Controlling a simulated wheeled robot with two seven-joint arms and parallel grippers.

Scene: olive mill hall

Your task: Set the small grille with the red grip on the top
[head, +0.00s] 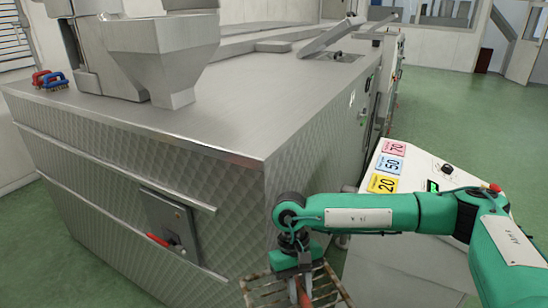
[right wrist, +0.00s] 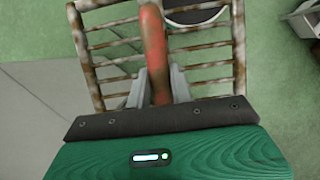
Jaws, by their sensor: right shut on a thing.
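The small grille (head: 325,290) is a rusty, worn metal rack of bars at the bottom of the head view. Its red grip (right wrist: 153,45) stands up between my right gripper's fingers in the right wrist view. My right gripper (head: 300,276) is shut on this grip and holds the grille beside the near corner of the big steel machine, below its top. The machine's flat steel top (head: 260,95) is broad and mostly bare. The grille's lower part is cut off by the head picture's edge. My left gripper is not in view.
A steel hopper (head: 165,60) stands on the top at the left. Brushes with red and blue backs (head: 50,80) lie at the far left edge. A raised lid (head: 333,37) is at the far end. A control panel (head: 405,175) stands right of the machine. Green floor is clear beyond.

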